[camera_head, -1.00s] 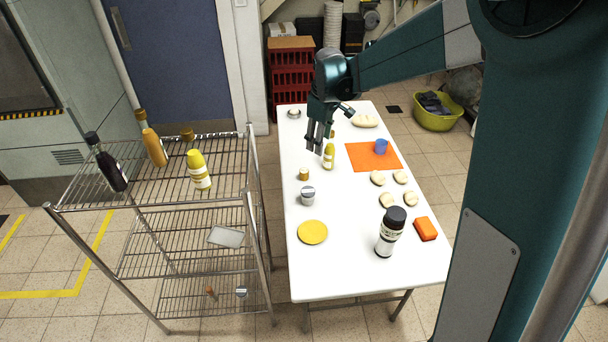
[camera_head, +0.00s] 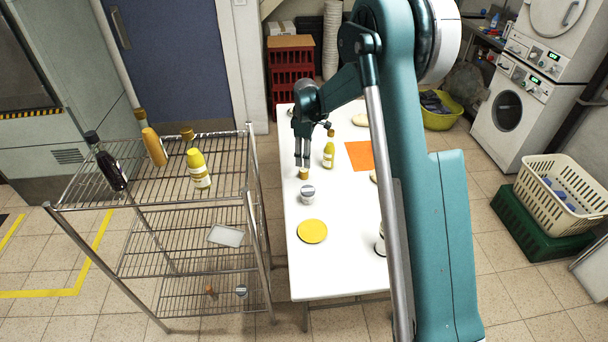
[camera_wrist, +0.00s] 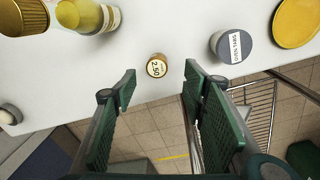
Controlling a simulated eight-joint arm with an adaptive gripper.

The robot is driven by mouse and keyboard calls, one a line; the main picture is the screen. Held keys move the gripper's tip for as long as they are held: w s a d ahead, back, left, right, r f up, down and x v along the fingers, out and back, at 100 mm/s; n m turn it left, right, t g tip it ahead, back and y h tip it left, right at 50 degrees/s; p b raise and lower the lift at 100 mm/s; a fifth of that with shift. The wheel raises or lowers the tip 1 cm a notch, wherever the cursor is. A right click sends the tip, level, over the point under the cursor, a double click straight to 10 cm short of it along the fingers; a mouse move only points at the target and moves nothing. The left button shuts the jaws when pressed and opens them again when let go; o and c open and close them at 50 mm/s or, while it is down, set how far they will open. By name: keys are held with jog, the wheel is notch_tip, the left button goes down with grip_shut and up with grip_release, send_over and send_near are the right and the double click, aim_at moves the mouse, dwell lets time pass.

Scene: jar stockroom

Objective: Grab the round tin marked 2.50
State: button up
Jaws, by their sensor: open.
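The round tin marked 2.50 (camera_wrist: 157,66) stands on the white table, small and brownish-gold with a pale label on its top. In the wrist view it lies ahead of and between my open fingers (camera_wrist: 158,90), apart from both. In the head view the tin (camera_head: 303,174) is just below my gripper (camera_head: 302,164), which hangs over the table's left side and partly covers it. My gripper holds nothing.
A grey-lidded jar (camera_wrist: 232,45) stands right of the tin, beside a yellow disc (camera_head: 312,231). A yellow bottle (camera_head: 328,155) stands close to my gripper. A wire rack (camera_head: 160,165) with bottles is left of the table (camera_head: 300,275).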

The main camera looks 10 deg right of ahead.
aim_at(304, 170)
jog(key=shift+w+a+f, duration=0.15)
jog(key=shift+w+f, duration=0.1)
jog(key=shift+f, duration=0.4)
jog(key=shift+w+a+f, duration=0.1)
jog(key=shift+w+f, duration=0.15)
jog(key=shift+f, duration=0.4)
jog(key=shift+f, duration=1.3)
jog(key=shift+w+d+f+b, duration=0.1)
jog(key=shift+f+b, duration=0.65)
jog(key=shift+f, duration=1.85)
jog(key=shift+c, duration=0.4)
jog(key=c, duration=0.9)
